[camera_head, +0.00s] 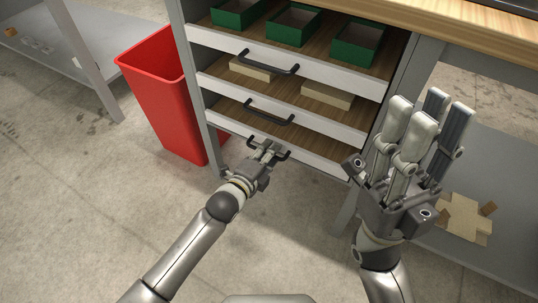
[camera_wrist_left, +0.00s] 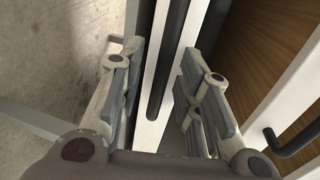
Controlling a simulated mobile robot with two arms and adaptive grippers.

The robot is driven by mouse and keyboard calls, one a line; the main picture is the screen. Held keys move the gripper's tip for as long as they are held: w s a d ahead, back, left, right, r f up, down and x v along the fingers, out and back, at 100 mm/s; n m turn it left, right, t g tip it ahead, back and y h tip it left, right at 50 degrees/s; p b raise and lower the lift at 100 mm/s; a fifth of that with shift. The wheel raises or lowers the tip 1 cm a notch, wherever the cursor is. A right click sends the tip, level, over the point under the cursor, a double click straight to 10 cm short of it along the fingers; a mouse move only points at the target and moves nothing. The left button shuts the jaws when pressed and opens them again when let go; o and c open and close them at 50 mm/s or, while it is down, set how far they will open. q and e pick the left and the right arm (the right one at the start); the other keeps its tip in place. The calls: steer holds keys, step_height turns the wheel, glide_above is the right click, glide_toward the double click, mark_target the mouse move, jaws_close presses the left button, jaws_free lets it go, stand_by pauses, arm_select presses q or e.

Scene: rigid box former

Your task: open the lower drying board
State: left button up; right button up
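The lower drying board (camera_head: 324,167) is the lowest of three boards in the rack, with a white front and a bare wooden surface where visible. Its black handle (camera_head: 283,155) is partly hidden by my left gripper (camera_head: 268,148). In the left wrist view, the dark handle bar (camera_wrist_left: 168,60) runs between the two spread sets of fingers of my left gripper (camera_wrist_left: 162,92), with a gap on each side. The left gripper is open and not closed on the bar. My right gripper (camera_head: 428,115) is open and empty, raised in front of the rack's right side.
The middle board carries light blocks (camera_head: 328,95) and has its own handle (camera_head: 269,112). The top board holds green boxes (camera_head: 293,24). A red bin (camera_head: 165,95) stands left of the rack. Flattened cardboard (camera_head: 462,215) lies on a low grey shelf at right. Floor in front is clear.

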arm_select(q)
jaws_close()
steer(key=shift+s, duration=0.2)
stand_by(0.3)
